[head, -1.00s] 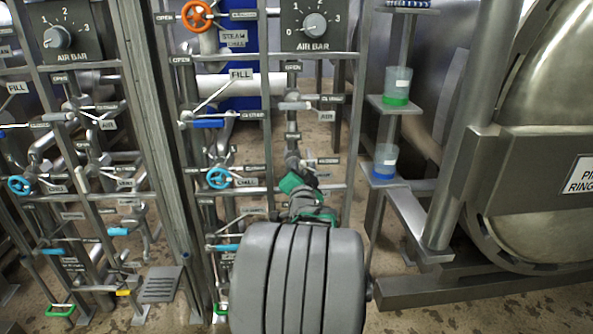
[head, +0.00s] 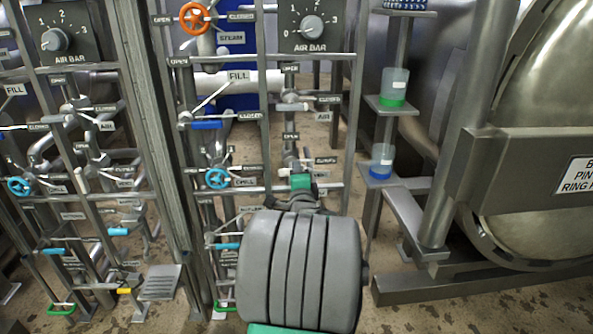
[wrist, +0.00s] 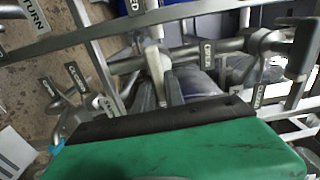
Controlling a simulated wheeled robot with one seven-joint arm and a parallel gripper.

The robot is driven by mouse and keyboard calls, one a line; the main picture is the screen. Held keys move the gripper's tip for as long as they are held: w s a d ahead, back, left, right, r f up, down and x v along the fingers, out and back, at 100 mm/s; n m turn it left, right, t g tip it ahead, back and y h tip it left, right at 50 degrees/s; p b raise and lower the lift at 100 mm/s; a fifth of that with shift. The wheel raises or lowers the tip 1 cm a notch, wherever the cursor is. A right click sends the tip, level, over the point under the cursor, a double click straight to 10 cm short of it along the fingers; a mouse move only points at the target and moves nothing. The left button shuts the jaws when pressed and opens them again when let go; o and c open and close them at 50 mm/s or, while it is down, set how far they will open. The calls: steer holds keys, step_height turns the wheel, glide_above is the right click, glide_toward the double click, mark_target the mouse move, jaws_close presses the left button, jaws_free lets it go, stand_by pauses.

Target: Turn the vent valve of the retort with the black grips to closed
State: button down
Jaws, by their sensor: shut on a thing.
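The valve at my gripper sits low on the right half of the nearer pipe panel, with an OPEN plate above it and a CLOSED plate to its right in the head view. Its name plate is hidden, so I cannot read whether it says vent. In the wrist view a pale lever (wrist: 154,58) stands between the dark fingers of my gripper (wrist: 163,88), which is shut on it. In the head view my gripper (head: 302,170) is mostly hidden behind its green-and-grey wrist. I cannot make out the black grips.
Other valves stand close by: a blue handwheel (head: 217,178) to the left, a blue lever (head: 207,125) and an orange handwheel (head: 196,17) above. Panel bars (head: 349,130) run beside my arm. A bracket with cups (head: 381,162) and a large steel vessel (head: 540,110) are right.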

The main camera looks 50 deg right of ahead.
steer(key=shift+m, duration=0.3)
steer(key=c, duration=1.4)
jaws_free()
steer(key=p+v, duration=0.1)
steer(key=v, duration=0.7)
steer(key=shift+p, duration=0.3)
